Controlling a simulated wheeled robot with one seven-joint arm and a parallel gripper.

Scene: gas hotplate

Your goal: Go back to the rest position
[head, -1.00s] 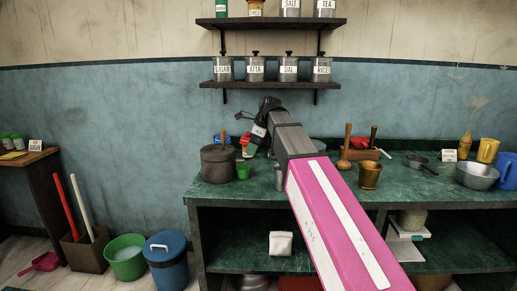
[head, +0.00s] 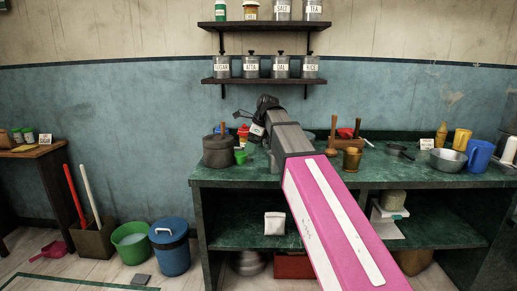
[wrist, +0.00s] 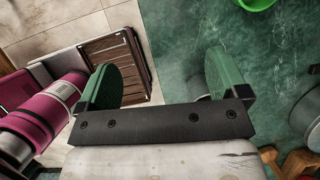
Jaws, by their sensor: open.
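My gripper (wrist: 160,85) is open and empty in the wrist view, its two green fingers wide apart. It looks down over the front edge of the green counter (wrist: 285,40), with floor showing on the left. In the head view my pink and grey arm reaches over the counter (head: 420,165), and the dark wrist end is bent near the dark pot. The fingers are too small to make out there.
Shelves (head: 264,80) with canisters hang above. A blue bin (head: 170,247) and green bucket (head: 130,241) stand on the floor.

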